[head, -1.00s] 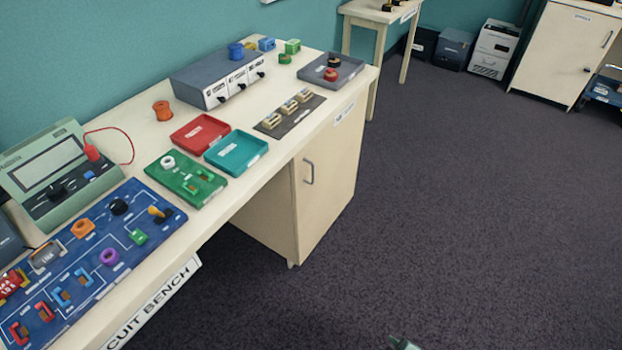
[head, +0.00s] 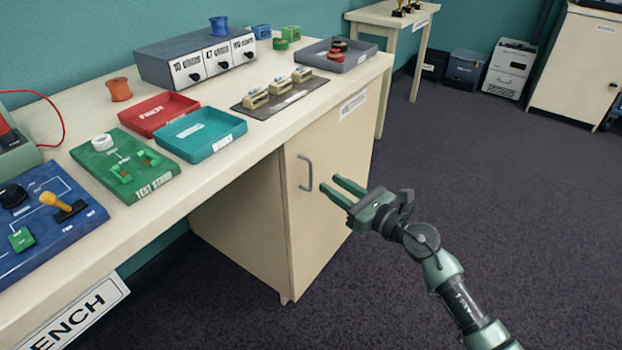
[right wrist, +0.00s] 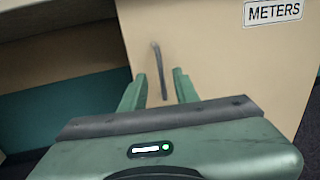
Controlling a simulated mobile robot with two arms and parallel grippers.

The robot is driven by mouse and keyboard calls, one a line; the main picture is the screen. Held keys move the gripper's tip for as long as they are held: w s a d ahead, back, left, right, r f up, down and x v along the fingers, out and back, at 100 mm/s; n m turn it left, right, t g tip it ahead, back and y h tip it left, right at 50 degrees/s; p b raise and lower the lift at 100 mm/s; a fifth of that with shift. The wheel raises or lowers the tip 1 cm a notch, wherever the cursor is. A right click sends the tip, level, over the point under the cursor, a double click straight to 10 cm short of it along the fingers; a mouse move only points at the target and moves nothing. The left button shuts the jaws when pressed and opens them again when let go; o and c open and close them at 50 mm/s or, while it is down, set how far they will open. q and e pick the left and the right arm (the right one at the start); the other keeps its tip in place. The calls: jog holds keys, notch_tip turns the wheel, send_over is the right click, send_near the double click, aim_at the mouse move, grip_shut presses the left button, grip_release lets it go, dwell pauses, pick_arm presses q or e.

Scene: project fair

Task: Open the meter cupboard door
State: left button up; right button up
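The meter cupboard door (head: 328,207) is a cream panel under the right end of the bench, and it is shut. Its vertical grey bar handle (head: 305,173) is near the door's left edge. In the right wrist view the handle (right wrist: 160,70) stands between and beyond my fingers, with a "METERS" label (right wrist: 273,11) at upper right. My right gripper (head: 334,191) is open and empty, its two green fingers pointing at the handle, a little short of it. It also shows in the right wrist view (right wrist: 159,88). My left gripper is not in view.
The bench top (head: 225,170) above the cupboard holds a red tray (head: 160,114), a teal tray (head: 200,135), a meter box (head: 195,60) and a grey tray (head: 340,56). The dark carpet (head: 490,210) right of the cupboard is clear.

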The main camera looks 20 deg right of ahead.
aim_at(311, 171)
jog(key=x, duration=0.7)
grip_shut()
dwell(1.3)
